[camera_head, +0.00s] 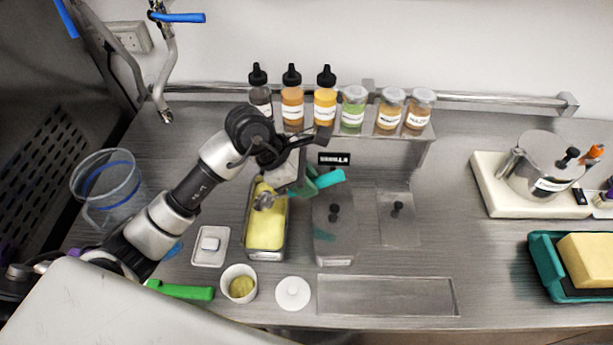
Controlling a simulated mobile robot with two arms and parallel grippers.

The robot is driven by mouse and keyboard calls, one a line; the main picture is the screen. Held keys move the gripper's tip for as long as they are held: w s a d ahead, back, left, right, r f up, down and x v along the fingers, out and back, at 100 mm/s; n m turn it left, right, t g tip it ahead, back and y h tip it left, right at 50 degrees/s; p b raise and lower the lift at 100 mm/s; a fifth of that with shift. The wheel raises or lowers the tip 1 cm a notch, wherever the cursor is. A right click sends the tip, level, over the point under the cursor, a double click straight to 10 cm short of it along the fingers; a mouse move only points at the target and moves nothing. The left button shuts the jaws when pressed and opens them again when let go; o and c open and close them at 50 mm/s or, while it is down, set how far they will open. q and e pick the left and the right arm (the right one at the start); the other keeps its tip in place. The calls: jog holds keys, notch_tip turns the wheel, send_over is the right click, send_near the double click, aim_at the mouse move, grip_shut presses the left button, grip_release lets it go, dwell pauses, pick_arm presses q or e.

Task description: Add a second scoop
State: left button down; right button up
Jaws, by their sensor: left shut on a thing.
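My left gripper (296,172) is shut on the teal handle of an ice cream scoop (325,180). The scoop's metal head (264,199) is over the metal pan of yellow ice cream (266,228). I cannot tell whether the head touches the ice cream or how full it is. A small white cup (239,284) with a yellow-green filling stands in front of the pan. My right gripper is not in view.
Two lidded wells (334,238) lie right of the pan. Several sauce bottles (292,106) and topping jars (390,112) stand on the back shelf. A clear pitcher (105,183) stands left, and a green-handled tool (181,290) lies near the front. Bare counter (480,265) shows right.

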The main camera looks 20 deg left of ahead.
pick_arm(q)
jog(key=shift+f+b, duration=0.3)
jog(key=shift+f, duration=0.45)
jog(key=shift+f+b, duration=0.65)
jog(key=shift+f, duration=0.55)
jog(key=shift+s+a+r+p, duration=0.1)
jog(key=shift+a+r+p, duration=0.2)
jog(key=shift+p, duration=0.25)
jog(key=shift+d+f+y, duration=0.3)
jog(key=shift+f+y, duration=0.05)
jog(key=shift+y, duration=0.35)
jog(key=shift+d+r+p, duration=0.1)
jog(key=shift+r+p, duration=1)
jog(key=shift+r, duration=0.75)
jog(key=shift+d+r, duration=0.1)
jog(key=shift+r, duration=0.15)
jog(key=shift+w+d+g+y+p, duration=0.3)
jog(key=shift+d+g+y+p, duration=0.15)
jog(key=shift+y+p, duration=0.65)
jog(key=shift+w+d+y+p, duration=0.1)
jog(key=shift+d+y+p, duration=0.25)
jog(key=shift+y, duration=0.25)
